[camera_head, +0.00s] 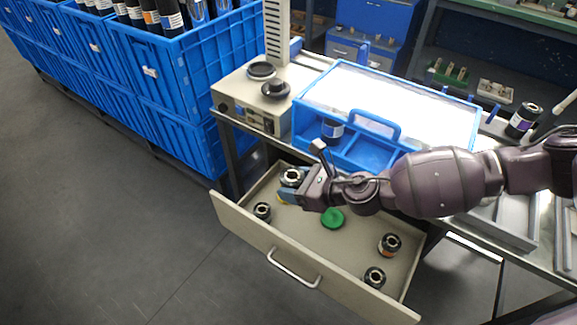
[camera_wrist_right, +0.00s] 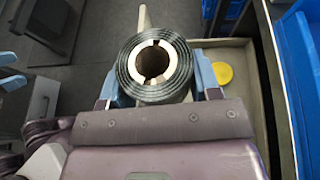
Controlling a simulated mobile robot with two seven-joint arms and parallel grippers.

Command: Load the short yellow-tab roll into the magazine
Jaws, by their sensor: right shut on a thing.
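My right gripper (camera_head: 289,193) is shut on a short dark roll (camera_head: 291,175) with a pale core, over the left part of the open drawer. In the right wrist view the roll (camera_wrist_right: 152,66) sits between the blue fingers, its ringed end and hollow core facing the camera. No yellow tab shows on it. Which thing is the magazine I cannot tell for sure; a blue-framed case (camera_head: 388,127) on the bench holds one dark roll (camera_head: 332,129). At the left edge of the right wrist view, two blue fingertips of my left gripper (camera_wrist_right: 12,70) show apart, partly cut off.
The drawer (camera_head: 300,262) also holds several short rolls (camera_head: 389,244), a green disc (camera_head: 332,218) and a yellow disc (camera_wrist_right: 222,73). A beige device (camera_head: 245,95) stands left of the case. Blue crates (camera_head: 180,90) with long rolls stand at left. Floor in front is clear.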

